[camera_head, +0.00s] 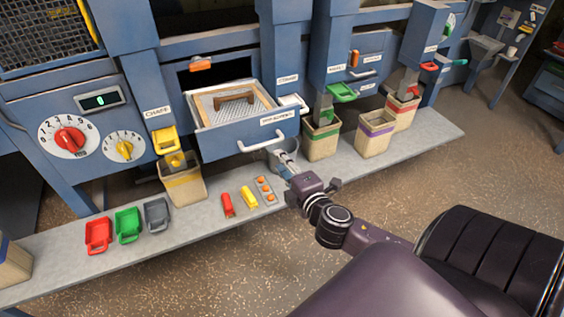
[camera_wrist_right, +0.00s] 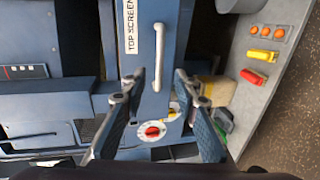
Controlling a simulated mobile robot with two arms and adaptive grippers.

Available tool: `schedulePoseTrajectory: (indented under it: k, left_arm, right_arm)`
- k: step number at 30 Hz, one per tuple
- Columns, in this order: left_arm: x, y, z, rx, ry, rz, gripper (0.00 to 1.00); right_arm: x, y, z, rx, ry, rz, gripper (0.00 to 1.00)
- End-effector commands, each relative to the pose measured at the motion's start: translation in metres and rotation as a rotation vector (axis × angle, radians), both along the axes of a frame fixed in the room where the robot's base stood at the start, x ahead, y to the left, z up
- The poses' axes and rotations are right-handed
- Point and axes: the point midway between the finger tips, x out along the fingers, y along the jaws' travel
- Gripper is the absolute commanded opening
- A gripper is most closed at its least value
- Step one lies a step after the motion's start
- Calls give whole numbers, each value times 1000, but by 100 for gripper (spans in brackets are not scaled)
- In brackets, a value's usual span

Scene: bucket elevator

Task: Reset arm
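My right arm reaches in from the lower right of the head view, and its gripper (camera_head: 283,158) is just in front of the blue machine, near the right front corner of the pulled-out drawer (camera_head: 240,132). In the right wrist view the two fingers of the right gripper (camera_wrist_right: 160,78) stand apart with nothing between them. The drawer's pale handle (camera_wrist_right: 157,57), beside the "TOP SCREEN" label, shows beyond the fingertips; I see no contact with it. The drawer holds a wooden-framed screen (camera_head: 230,102). My left gripper is outside both views.
A grey ledge (camera_head: 85,262) runs along the machine. On it are red (camera_head: 98,236), green (camera_head: 129,225) and grey (camera_head: 157,214) scoops, a yellow-banded bucket (camera_head: 184,186), and small red (camera_head: 227,205) and yellow (camera_head: 249,197) items. More buckets (camera_head: 374,136) stand right. Open floor lies in front.

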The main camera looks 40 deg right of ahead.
Motion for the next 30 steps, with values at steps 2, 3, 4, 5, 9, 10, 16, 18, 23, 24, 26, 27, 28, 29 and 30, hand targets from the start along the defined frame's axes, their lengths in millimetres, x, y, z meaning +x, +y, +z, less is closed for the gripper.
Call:
schedulePoseTrajectory:
  k: [2,3,4,5,9,10,16,18,23,24,26,27,28,29,30]
  left_arm:
    - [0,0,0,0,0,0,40]
    - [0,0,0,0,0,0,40]
    - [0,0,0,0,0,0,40]
    - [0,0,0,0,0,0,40]
    - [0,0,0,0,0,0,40]
    - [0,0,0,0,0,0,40]
    - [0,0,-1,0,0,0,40]
    - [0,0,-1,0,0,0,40]
    - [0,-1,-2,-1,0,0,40]
    - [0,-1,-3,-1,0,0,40]
    - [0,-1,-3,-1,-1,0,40]
    - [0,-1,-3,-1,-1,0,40]
    - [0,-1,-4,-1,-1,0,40]
    - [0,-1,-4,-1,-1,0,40]
    - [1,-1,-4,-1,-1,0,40]
  right_arm:
    - [0,0,0,0,0,0,28]
    - [0,0,0,0,0,0,28]
    - [0,0,0,0,0,0,28]
    - [0,0,0,0,0,0,28]
    - [0,0,0,0,0,0,28]
    - [0,0,0,0,0,0,28]
    - [-3,-6,-29,36,43,-20,28]
    - [-8,-12,-62,83,93,-45,28]
    - [-39,-22,-175,248,256,-137,28]
    - [-50,-22,-203,294,297,-164,28]
    - [-70,-21,-245,363,358,-206,28]
    - [-85,-19,-273,410,398,-236,28]
    - [-97,-16,-292,444,426,-258,28]
    - [-109,-13,-311,478,455,-282,28]
    - [-127,-7,-336,525,493,-313,28]
